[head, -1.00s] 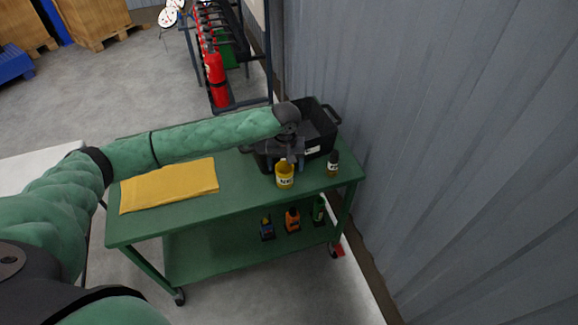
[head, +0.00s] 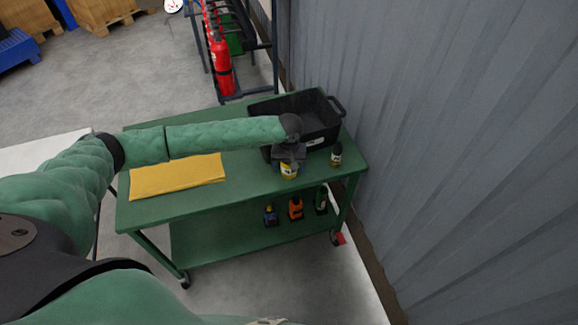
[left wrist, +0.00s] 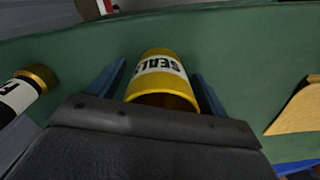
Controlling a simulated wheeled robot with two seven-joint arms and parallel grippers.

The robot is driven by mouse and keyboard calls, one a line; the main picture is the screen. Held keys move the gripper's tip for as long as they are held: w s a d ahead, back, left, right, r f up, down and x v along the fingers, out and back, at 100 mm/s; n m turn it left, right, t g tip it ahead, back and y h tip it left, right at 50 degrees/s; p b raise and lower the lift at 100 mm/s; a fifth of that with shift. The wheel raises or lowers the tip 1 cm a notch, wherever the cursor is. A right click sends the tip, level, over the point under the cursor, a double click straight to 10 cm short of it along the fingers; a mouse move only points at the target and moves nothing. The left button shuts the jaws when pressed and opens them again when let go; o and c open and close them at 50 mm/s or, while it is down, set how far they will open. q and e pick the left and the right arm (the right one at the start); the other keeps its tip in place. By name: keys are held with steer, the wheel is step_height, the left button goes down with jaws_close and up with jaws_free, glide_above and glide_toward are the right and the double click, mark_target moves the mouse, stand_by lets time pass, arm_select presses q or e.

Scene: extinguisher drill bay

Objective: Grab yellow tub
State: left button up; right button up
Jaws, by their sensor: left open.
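The yellow tub (head: 289,171) stands near the front edge of the green cart's top, partly hidden by my left gripper (head: 289,163). In the left wrist view the tub (left wrist: 162,79) has a white label with dark letters reading "SEALS". My left gripper (left wrist: 158,88) is open there, with one blue finger on each side of the tub. I cannot tell whether the fingers touch it. My right gripper is not in view.
A black crate (head: 327,142) stands behind the tub on the green cart (head: 190,205). A small dark bottle (head: 336,155) is to the right and a folded yellow cloth (head: 177,177) to the left. Several bottles stand on the lower shelf. A grey corrugated wall (head: 440,130) rises at right.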

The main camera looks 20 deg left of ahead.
arm_select(q)
steer(key=shift+f, duration=0.3)
steer(key=shift+c, duration=0.3)
steer(key=c, duration=1.1)
steer(key=shift+r, duration=0.15)
